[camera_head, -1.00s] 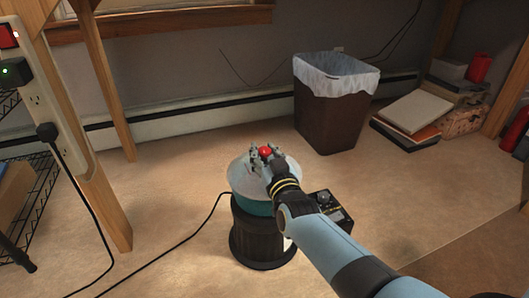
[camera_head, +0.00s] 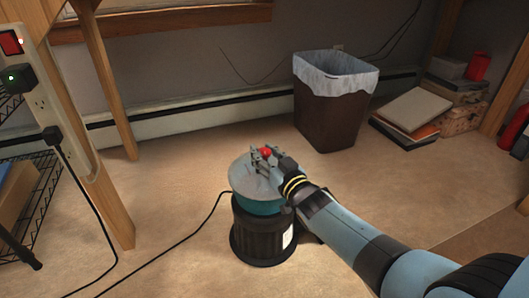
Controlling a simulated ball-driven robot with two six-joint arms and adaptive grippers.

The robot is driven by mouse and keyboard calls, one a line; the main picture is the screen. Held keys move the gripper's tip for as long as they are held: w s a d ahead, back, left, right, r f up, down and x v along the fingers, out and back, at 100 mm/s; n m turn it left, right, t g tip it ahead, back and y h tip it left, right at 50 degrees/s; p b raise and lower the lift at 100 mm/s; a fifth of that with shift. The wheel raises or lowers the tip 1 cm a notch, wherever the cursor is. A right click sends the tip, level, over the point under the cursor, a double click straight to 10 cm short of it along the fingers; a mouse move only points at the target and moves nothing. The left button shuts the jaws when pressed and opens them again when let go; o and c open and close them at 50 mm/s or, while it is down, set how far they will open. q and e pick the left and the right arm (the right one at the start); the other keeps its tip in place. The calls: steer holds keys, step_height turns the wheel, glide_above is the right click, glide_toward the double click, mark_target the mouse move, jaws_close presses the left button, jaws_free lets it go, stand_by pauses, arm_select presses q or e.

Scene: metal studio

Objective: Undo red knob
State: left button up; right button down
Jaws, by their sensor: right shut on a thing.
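The red knob (camera_head: 265,152) sits on top of a tumbler-like machine with a teal bowl and pale lid (camera_head: 247,178) on a black ribbed base (camera_head: 262,236). My right gripper (camera_head: 264,157) comes in from the right and is shut on the red knob, its fingers on either side of it. The knob's lower part is hidden by the fingers. My left gripper is not in view.
A brown bin (camera_head: 330,112) with a white liner stands behind to the right. Books and boxes (camera_head: 412,115) lie farther right. A power strip (camera_head: 45,120) is on the wooden post at left. A black cord (camera_head: 185,237) crosses the floor.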

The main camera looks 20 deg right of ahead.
steer(key=c, duration=0.9)
jaws_free()
steer(key=s+d, duration=0.2)
steer(key=s, duration=0.9)
steer(key=shift+s, duration=0.4)
steer(key=shift+d, duration=0.1)
